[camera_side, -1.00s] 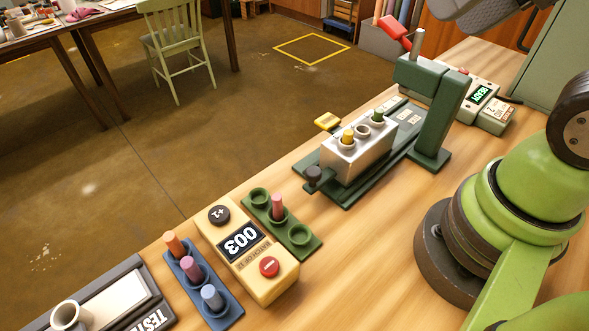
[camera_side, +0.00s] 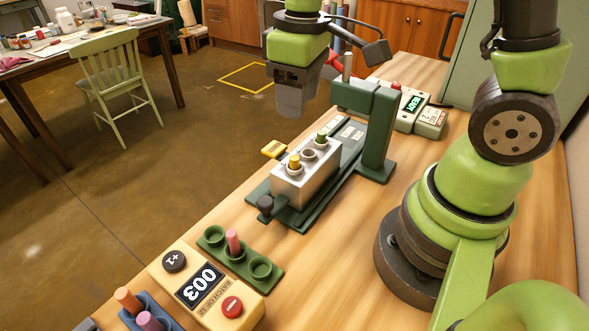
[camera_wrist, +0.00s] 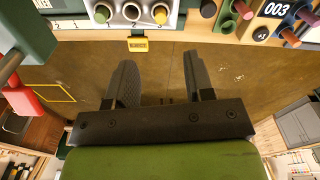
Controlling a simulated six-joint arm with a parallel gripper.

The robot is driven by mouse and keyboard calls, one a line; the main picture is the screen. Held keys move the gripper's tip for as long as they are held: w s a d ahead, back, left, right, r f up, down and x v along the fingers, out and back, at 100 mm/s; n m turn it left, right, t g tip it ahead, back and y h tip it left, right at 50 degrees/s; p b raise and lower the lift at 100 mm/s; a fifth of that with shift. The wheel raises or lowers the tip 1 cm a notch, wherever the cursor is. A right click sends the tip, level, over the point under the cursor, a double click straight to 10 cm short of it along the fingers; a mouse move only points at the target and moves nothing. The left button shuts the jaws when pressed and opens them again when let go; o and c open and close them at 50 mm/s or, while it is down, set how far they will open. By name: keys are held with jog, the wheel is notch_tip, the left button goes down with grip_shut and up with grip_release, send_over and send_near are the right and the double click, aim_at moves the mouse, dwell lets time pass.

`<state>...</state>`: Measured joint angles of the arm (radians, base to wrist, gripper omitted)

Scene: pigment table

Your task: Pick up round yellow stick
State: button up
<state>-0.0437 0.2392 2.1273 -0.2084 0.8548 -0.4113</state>
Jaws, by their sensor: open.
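The round yellow stick (camera_side: 295,161) stands upright in the near hole of the grey metal block (camera_side: 292,190). The block's middle hole looks empty, and a green stick (camera_side: 321,137) stands in the far one. In the wrist view the yellow stick (camera_wrist: 160,15) shows at the top, beyond my fingertips. My gripper (camera_wrist: 157,75) is open, with nothing between its two dark fingers. In the side view my gripper (camera_side: 290,112) hangs above and behind the block, apart from the yellow stick.
A green press post (camera_side: 378,135) stands just right of the block. A yellow tag (camera_side: 274,149) sits at its left. Nearer are a green rack (camera_side: 240,260) with a pink stick, a yellow counter box (camera_side: 208,290) and a blue rack (camera_side: 160,318). Bare wood lies right of these.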

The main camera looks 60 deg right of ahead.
aim_at(295, 158)
jog(key=f, duration=1.1)
jog(key=shift+w+a+f, duration=0.1)
jog(key=shift+w+f, duration=0.05)
jog(key=shift+w, duration=0.1)
grip_shut()
